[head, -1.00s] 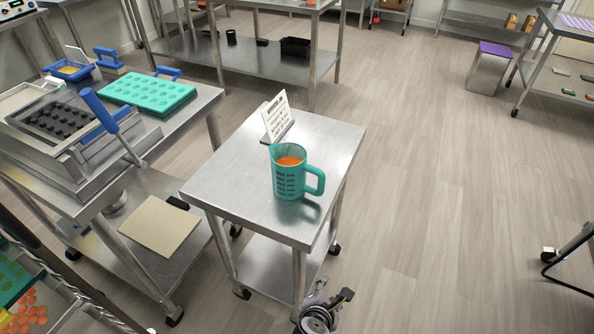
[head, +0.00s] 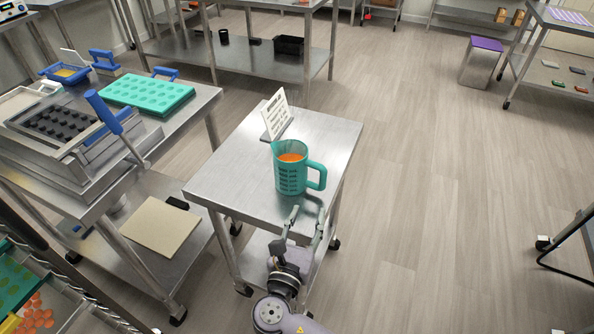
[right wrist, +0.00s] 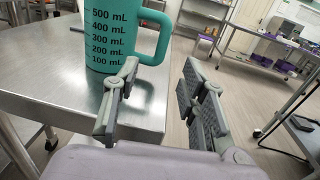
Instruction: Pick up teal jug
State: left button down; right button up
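The teal jug (head: 291,169), with an orange content, stands upright on the small steel table (head: 230,180), its handle to the right. In the right wrist view the jug (right wrist: 112,40) shows volume marks, and its handle (right wrist: 152,38) lies beyond the fingers. My right gripper (head: 307,216) is open and empty at the table's front edge, short of the jug and not touching it. The right wrist view also shows its two fingers (right wrist: 160,105) spread apart. My left gripper is not in view.
A white sign (head: 276,112) stands behind the jug on the same table. To the left, a steel bench (head: 205,104) holds a teal mould tray (head: 150,93) and a depositor with a blue lever (head: 104,112).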

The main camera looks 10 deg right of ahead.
aim_at(322, 182)
jog(key=x, duration=0.7)
jog(key=shift+w+d+p, duration=0.15)
jog(key=shift+w+p, duration=0.15)
jog(key=shift+p, duration=0.05)
jog(key=x, duration=0.2)
jog(key=p+x, duration=0.1)
jog(key=x, duration=0.1)
jog(key=shift+w+d, duration=0.15)
jog(key=shift+d, duration=0.2)
jog(key=shift+w+d+f, duration=0.15)
jog(key=shift+w+d, duration=0.1)
jog(key=shift+w, duration=0.2)
jog(key=shift+s, duration=0.1)
jog(key=shift+c, duration=0.6)
grip_shut()
